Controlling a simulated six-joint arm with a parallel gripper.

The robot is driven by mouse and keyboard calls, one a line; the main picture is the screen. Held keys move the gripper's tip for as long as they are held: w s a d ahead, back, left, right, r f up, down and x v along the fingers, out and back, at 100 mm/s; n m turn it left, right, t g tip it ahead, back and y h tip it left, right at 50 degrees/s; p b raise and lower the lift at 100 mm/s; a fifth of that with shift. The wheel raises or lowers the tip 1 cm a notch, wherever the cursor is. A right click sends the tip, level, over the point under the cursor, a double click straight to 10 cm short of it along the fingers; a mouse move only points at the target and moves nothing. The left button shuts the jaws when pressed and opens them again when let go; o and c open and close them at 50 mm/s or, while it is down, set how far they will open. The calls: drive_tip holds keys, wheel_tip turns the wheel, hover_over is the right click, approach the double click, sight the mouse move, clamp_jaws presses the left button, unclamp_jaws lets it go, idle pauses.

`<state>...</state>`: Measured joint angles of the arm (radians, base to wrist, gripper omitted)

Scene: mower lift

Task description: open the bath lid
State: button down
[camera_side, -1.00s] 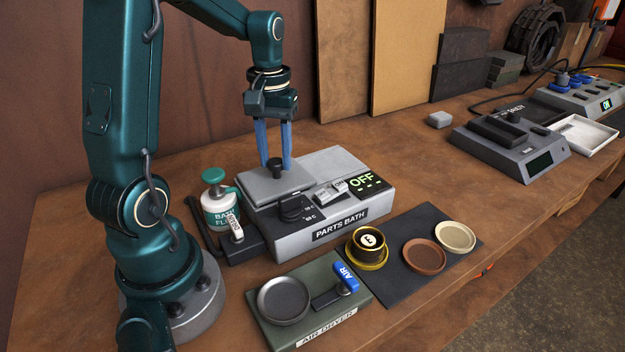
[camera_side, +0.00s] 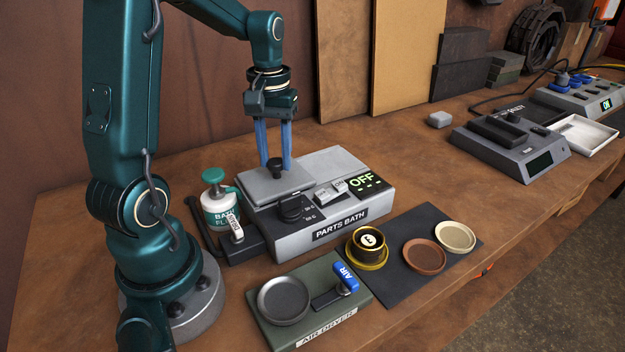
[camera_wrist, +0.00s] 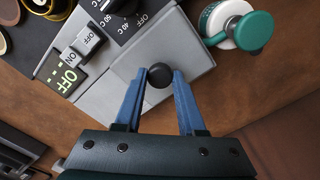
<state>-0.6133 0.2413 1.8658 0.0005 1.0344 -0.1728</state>
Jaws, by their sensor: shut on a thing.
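The parts bath (camera_side: 318,232) is a grey box with a label on its front. Its grey lid (camera_side: 262,186) lies closed on the left part of the top, with a round black knob (camera_side: 275,164) on it. In the wrist view the knob (camera_wrist: 159,75) sits between the two blue fingertips of my gripper (camera_wrist: 158,78). My gripper (camera_side: 274,163) reaches straight down from above and is shut on the knob. The bath's display (camera_side: 364,182) reads OFF. The inside of the bath is hidden under the lid.
A bath fluid bottle (camera_side: 219,205) with a green top stands left of the bath. Bare table lies behind the bath.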

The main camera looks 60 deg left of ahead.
drive_tip(key=shift+w, duration=5.4)
drive_tip(key=c, duration=0.5)
unclamp_jaws()
drive_tip(key=shift+r, duration=0.1)
drive_tip(key=shift+r, duration=2.5)
